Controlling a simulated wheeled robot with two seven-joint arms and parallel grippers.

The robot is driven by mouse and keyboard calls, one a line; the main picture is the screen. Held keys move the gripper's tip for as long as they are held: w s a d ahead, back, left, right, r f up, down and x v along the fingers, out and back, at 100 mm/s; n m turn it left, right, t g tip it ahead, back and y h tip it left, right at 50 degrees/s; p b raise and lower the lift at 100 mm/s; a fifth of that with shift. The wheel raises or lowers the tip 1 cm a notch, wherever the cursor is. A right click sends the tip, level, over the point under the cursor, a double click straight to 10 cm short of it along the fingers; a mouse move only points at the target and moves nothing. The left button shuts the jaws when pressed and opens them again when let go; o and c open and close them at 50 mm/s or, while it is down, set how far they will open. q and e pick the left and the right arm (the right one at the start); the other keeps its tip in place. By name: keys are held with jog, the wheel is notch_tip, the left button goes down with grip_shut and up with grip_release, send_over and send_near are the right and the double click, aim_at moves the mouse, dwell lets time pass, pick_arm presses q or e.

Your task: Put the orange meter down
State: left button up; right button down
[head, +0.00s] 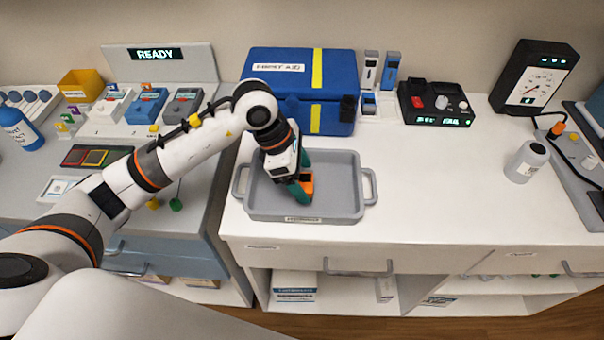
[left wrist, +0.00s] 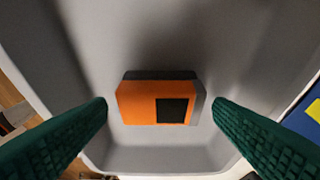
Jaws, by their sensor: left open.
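The orange meter (left wrist: 155,100) with a dark square face lies in the grey tray (left wrist: 230,40) in the left wrist view. In the head view the orange meter (head: 307,182) shows partly, at the tip of my left gripper. My left gripper (head: 301,178) reaches down into the grey tray (head: 345,212). Its two green fingers (left wrist: 160,112) are open, one on each side of the meter, with a gap on both sides. The meter appears to rest on the tray floor. My right gripper is not in view.
A blue first aid case (head: 285,75) stands right behind the tray. A black device (head: 435,104) stands behind and right of it. A grey bottle (head: 526,161) stands farther right. The white counter (head: 430,180) right of the tray is clear.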

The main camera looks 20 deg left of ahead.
pick_arm(q)
jog(key=v, duration=1.1)
jog(key=shift+r+b, duration=0.3)
jog(key=shift+b, duration=0.1)
